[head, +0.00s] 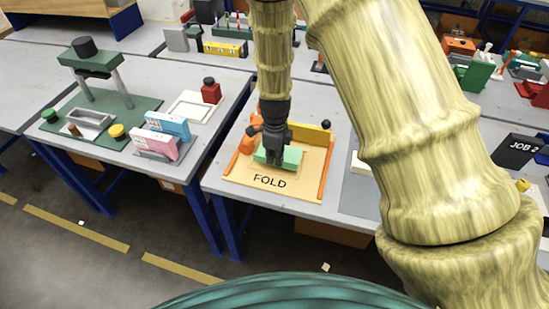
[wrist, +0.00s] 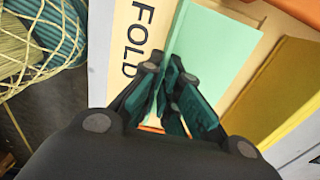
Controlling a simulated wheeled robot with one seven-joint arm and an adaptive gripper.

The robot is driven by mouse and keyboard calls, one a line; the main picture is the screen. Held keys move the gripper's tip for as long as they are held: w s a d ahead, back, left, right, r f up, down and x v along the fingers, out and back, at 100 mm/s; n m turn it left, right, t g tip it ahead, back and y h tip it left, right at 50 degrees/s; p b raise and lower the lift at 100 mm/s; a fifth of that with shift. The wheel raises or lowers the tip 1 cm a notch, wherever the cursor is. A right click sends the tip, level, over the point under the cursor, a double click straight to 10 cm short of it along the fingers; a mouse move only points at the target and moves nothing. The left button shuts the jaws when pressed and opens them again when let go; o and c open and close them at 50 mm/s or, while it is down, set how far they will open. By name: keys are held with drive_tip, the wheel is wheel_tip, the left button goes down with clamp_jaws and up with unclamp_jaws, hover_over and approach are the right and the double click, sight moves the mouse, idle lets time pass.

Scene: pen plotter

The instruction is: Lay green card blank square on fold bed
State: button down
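The green card blank (head: 292,157) is over the tan fold bed (head: 300,186) marked FOLD, between its orange side rails and in front of its yellow back bar (head: 314,133). In the wrist view the card (wrist: 215,45) runs up from my fingertips, roughly parallel to the yellow bar, with a tan strip between them. My gripper (head: 272,157) points down at the card; in the wrist view its fingers (wrist: 178,75) are close together at the card's near end and look shut on it. The fingers hide that end. I cannot tell whether the card rests flat on the bed.
An orange rail (head: 325,172) edges the bed's right side, and an orange part (head: 247,138) stands at its left. A grey mat and my arm are to the right. A separate table at left holds a green press (head: 90,62), pink (head: 160,143) and blue boxes and a white tray.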

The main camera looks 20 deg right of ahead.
drive_tip(key=shift+w+d+f, duration=0.15)
drive_tip(key=shift+w, duration=0.55)
drive_tip(key=shift+f+p, duration=0.8)
drive_tip(key=shift+f, duration=0.85)
drive_tip(key=shift+f, duration=0.2)
drive_tip(key=c, duration=1.6)
unclamp_jaws()
drive_tip(key=shift+c, duration=0.2)
drive_tip(key=shift+r, duration=0.15)
wheel_tip(320, 180, up, 12)
drive_tip(key=b, duration=0.3)
